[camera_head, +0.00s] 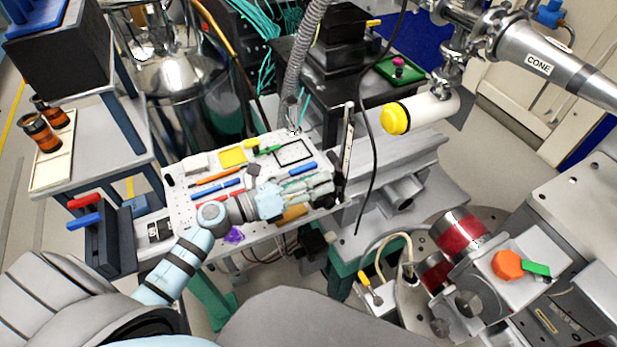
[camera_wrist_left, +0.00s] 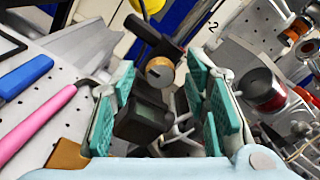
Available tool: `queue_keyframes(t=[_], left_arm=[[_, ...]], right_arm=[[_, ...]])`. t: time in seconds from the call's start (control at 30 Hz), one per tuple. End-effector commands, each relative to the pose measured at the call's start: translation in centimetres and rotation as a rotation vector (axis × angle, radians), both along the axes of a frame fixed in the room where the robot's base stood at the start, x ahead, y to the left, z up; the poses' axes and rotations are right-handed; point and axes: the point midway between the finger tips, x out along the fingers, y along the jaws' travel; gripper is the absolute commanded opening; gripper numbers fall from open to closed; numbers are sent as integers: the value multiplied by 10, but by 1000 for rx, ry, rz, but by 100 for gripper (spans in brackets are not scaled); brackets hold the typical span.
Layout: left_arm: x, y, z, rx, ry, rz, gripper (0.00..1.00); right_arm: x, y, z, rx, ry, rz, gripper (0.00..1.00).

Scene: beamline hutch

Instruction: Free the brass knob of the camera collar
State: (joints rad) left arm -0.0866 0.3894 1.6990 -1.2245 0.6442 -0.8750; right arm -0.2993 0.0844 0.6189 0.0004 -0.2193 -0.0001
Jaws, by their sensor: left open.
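A dark box-shaped body (camera_wrist_left: 144,119), perhaps the camera, lies nearer, also between the teal pads. My left gripper (camera_wrist_left: 166,98) is open, its pads on either side of the knob with gaps showing. In the head view my left gripper (camera_head: 322,190) reaches right over the perforated board, its tips by a dark upright post (camera_head: 346,150). I cannot make out the knob there, nor the collar clearly in either view. My right gripper is not in view.
The perforated board (camera_head: 180,212) holds several tools, including a yellow block (camera_head: 232,157) and blue handles. A white cylinder with a yellow cap (camera_head: 396,118) juts out above and right of the gripper. A black cable (camera_head: 375,160) hangs just right of the post.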

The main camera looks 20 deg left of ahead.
Motion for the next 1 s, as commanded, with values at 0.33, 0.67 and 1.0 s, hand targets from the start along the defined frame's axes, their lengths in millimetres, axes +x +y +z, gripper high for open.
queue_keyframes(t=[0.33,0.67,1.0], left_arm=[[-61,49,-2,7,6,-4,42],[-91,75,0,1,2,0,42],[-91,75,0,0,1,-1,42]], right_arm=[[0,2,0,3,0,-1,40],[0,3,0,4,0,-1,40],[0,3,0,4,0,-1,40]])
